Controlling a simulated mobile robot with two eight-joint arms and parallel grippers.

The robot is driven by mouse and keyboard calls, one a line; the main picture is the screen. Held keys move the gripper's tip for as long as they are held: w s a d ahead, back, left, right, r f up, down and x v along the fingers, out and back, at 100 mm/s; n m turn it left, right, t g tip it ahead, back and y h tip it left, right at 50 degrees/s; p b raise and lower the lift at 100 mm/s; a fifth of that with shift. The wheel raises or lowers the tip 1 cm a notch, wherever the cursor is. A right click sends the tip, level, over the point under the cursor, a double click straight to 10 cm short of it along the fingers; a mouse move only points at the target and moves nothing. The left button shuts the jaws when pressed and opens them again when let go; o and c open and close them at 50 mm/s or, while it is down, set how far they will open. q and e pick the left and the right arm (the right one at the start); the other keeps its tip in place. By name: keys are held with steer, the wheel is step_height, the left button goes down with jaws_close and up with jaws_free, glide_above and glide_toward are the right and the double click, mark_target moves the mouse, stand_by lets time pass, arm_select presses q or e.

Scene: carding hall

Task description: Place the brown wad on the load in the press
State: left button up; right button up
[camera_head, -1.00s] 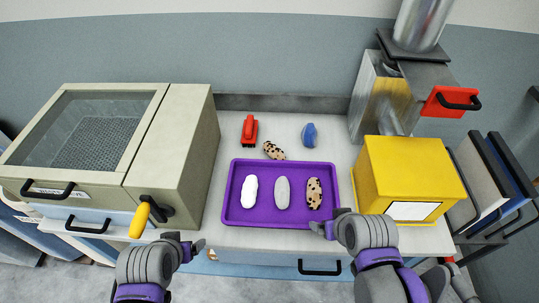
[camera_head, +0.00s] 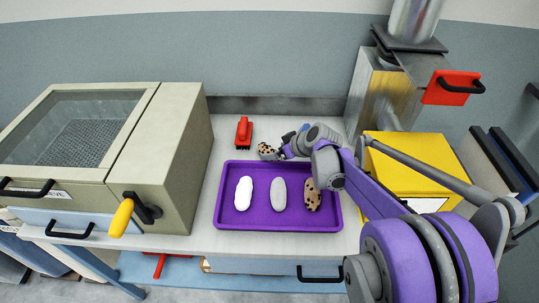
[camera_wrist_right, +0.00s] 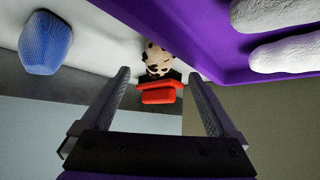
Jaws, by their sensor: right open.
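No plain brown wad shows; two wads are tan with dark spots. One spotted wad (camera_head: 267,149) lies on the worktop behind the purple tray (camera_head: 227,222); the other (camera_head: 312,203) lies in the tray. My right gripper (camera_head: 284,153) is open beside the loose wad, which partly shows past it. In the right wrist view this wad (camera_wrist_right: 157,58) appears beyond and between the open fingers, not gripped. The metal press (camera_head: 364,88) stands at the back right with a red-handled part (camera_head: 452,88). Its load cannot be made out. My left gripper is out of view.
The tray also holds a white wad (camera_head: 244,193) and a grey wad (camera_head: 279,193). A red tool (camera_head: 243,132) lies behind it. A blue object (camera_wrist_right: 45,42) is near the right gripper. A yellow box (camera_head: 420,150) and a beige machine (camera_head: 178,150) flank the worktop.

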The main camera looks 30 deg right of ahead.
mark_target(270, 150)
steer(key=x, duration=0.6)
steer(key=shift+w+r, duration=0.15)
steer(key=c, duration=1.4)
